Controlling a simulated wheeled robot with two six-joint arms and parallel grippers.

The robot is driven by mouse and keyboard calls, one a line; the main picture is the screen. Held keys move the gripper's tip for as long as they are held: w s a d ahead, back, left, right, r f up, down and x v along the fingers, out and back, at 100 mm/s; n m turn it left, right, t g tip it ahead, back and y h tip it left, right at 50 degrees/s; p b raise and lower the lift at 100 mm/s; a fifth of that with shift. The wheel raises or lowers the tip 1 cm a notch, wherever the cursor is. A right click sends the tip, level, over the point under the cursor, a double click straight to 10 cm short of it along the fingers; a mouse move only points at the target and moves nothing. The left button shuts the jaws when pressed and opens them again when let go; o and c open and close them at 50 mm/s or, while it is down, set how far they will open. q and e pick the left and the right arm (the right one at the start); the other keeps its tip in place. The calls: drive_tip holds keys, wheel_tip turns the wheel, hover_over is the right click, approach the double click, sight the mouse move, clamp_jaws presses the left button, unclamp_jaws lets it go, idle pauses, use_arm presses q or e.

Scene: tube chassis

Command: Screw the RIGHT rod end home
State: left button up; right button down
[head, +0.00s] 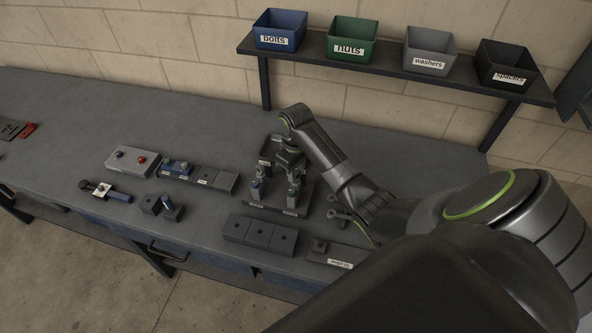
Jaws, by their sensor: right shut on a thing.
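A dark fixture (274,208) stands on the bench with labels along its front edge. It carries two upright parts, a left one with blue (256,187) and a right one with green (293,192). My right gripper (291,176) reaches in from the right and points down over the right part. It is shut on what appears to be the right rod end, at the top of that part. The fingers and arm hide most of the rod end, so its thread and seating cannot be seen. My left gripper is not in view.
A grey block with blue and red knobs (132,160), a tray (199,177), small dark blocks (152,204) and a blue-handled tool (117,196) lie to the left. A segmented block (260,236) lies in front. A shelf (390,73) with labelled bins stands behind.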

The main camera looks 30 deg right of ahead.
drive_tip(key=shift+m, duration=1.5)
drive_tip(key=m, duration=0.3)
drive_tip(key=shift+f, duration=0.1)
drive_tip(key=shift+m, duration=1)
drive_tip(key=m, duration=0.4)
drive_tip(key=shift+m, duration=0.6)
